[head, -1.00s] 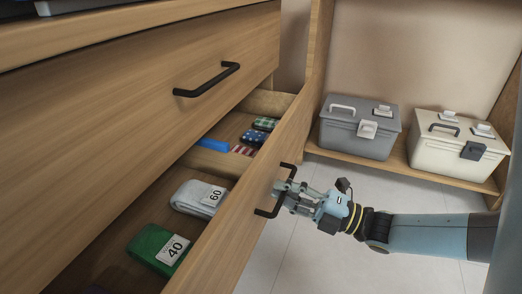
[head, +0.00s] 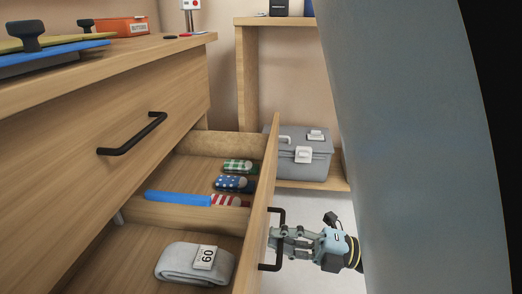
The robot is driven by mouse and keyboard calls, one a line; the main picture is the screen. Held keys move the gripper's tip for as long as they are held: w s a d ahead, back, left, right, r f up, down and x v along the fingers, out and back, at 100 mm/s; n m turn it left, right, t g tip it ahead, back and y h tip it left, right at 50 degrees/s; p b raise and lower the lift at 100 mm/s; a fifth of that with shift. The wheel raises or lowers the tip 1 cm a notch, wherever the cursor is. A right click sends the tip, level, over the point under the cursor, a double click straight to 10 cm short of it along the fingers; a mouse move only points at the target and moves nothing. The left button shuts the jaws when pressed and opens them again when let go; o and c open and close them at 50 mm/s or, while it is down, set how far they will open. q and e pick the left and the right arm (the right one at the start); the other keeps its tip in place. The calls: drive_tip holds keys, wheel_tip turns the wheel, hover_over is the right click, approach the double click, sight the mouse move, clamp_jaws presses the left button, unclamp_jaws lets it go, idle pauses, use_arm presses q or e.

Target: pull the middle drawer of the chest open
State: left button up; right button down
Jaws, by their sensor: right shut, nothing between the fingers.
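The wooden chest (head: 75,165) fills the left of the head view. One of its drawers (head: 255,235) stands pulled out below a shut drawer that has a black bar handle (head: 132,134). My right gripper (head: 274,240) is shut at the open drawer's black handle (head: 276,266), with its fingertips by the bar and the drawer front. Nothing shows between its fingers. My left gripper is out of view.
A grey toolbox (head: 300,160) sits on a low shelf (head: 325,184) behind. An orange box (head: 121,27) stands on the chest top. Bare floor shows right of the drawer.

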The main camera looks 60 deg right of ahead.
drive_tip(key=shift+s+f, duration=0.1)
drive_tip(key=c, duration=1.4)
unclamp_jaws()
drive_tip(key=v, duration=1.2)
